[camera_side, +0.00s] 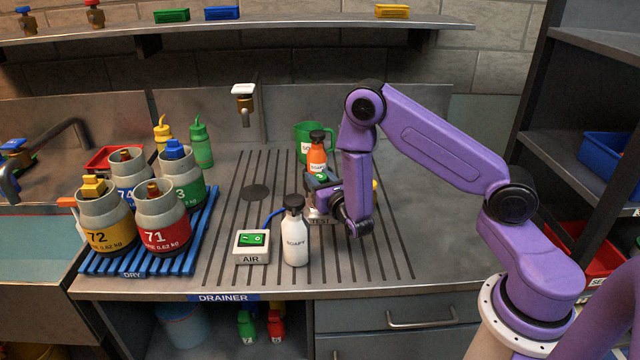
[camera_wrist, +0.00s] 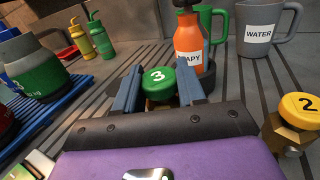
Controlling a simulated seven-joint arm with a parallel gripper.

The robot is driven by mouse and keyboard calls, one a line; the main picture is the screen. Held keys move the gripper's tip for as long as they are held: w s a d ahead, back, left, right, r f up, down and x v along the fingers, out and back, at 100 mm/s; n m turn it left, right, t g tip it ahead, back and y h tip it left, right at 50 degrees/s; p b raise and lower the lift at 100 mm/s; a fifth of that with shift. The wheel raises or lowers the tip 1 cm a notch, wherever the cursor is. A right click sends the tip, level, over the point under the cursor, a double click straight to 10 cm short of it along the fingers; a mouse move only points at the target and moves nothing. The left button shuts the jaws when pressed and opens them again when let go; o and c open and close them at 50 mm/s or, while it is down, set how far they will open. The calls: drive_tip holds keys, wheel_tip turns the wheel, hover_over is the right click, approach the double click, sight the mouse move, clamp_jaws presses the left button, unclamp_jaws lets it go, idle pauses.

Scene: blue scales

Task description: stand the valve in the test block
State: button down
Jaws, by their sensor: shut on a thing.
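The green-capped valve marked 3 (camera_wrist: 158,84) sits between the two blue fingers of my gripper (camera_wrist: 158,92), which is shut on it. In the side view its green cap (camera_side: 321,177) shows at my gripper (camera_side: 325,188), just above the test block (camera_side: 322,221). The valve looks about upright. My gripper hides its lower end and most of the block, so I cannot tell whether it is in the block or above it.
An orange bottle (camera_side: 317,155) and a green jug (camera_side: 305,135) stand close behind. A white bottle (camera_side: 295,235) and the AIR box (camera_side: 252,246) are left in front. A yellow-capped valve 2 (camera_wrist: 295,125) stands right. Cylinders crowd the blue rack (camera_side: 125,262).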

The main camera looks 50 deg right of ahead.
drive_tip(key=shift+f, duration=0.6)
drive_tip(key=shift+f, duration=0.2)
drive_tip(key=c, duration=0.6)
unclamp_jaws()
drive_tip(key=shift+c, duration=0.2)
drive_tip(key=shift+r, duration=0.1)
